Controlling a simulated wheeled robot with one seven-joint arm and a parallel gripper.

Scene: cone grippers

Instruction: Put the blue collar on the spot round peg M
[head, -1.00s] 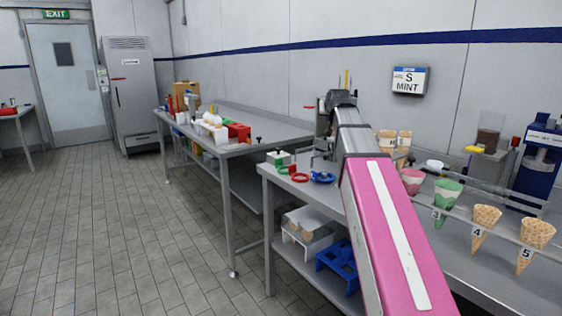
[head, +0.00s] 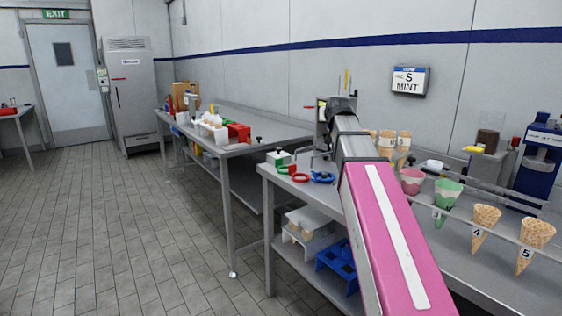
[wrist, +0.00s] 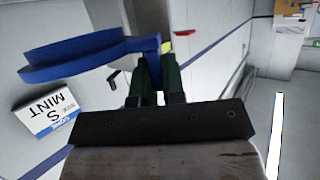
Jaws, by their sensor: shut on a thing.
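My gripper (wrist: 158,85) is shut on the blue collar (wrist: 75,62) by its upright tab. The collar's flat ring part reaches out to the left of the fingers in the wrist view, clear of any surface there. In the head view my arm hides the gripper and the held collar. A blue ring-like piece (head: 322,178) lies on the near steel table. I cannot make out round peg M in either view.
A rack of cones (head: 447,193) stands to the right of my arm. A grey machine (head: 324,114) and a wall sign reading S MINT (head: 409,80) are behind.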

